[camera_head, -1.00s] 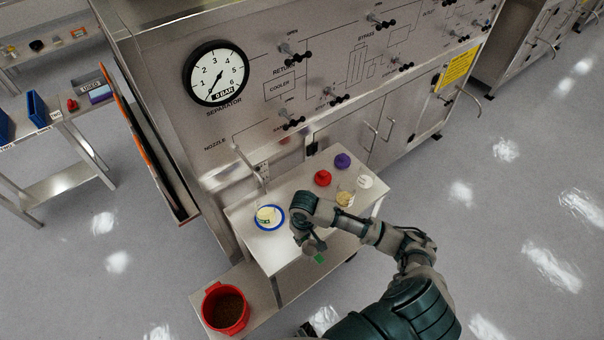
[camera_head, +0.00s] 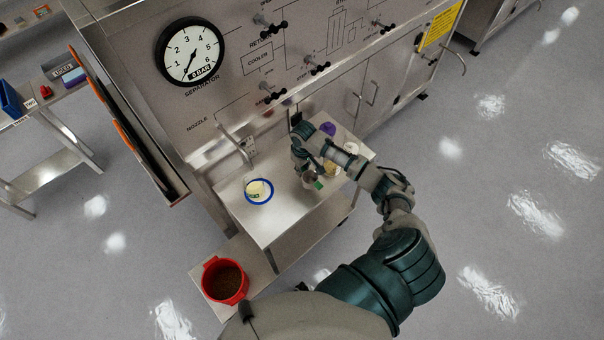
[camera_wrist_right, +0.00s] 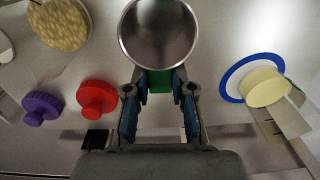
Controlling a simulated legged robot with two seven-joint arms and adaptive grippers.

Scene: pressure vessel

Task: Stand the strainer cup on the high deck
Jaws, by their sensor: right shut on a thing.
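The strainer cup (camera_wrist_right: 158,35) is a round, hollow metal cup with a green patch on its side. My right gripper (camera_wrist_right: 159,93) is shut on it at the green patch, and its open mouth faces the wrist camera. In the head view my right gripper (camera_head: 311,178) is over the right half of the high deck (camera_head: 280,220), the upper metal surface of the stand. The arm hides most of the cup there; I cannot tell whether its base touches the deck. My left gripper is not in view.
A blue-rimmed plate with a cream disc (camera_head: 259,191) is left on the deck. A red knobbed piece (camera_wrist_right: 97,98), a purple one (camera_head: 327,129), a white piece (camera_head: 350,147) and a tan disc (camera_wrist_right: 60,24) stand near the cup. A red bucket (camera_head: 225,281) is on the lower shelf.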

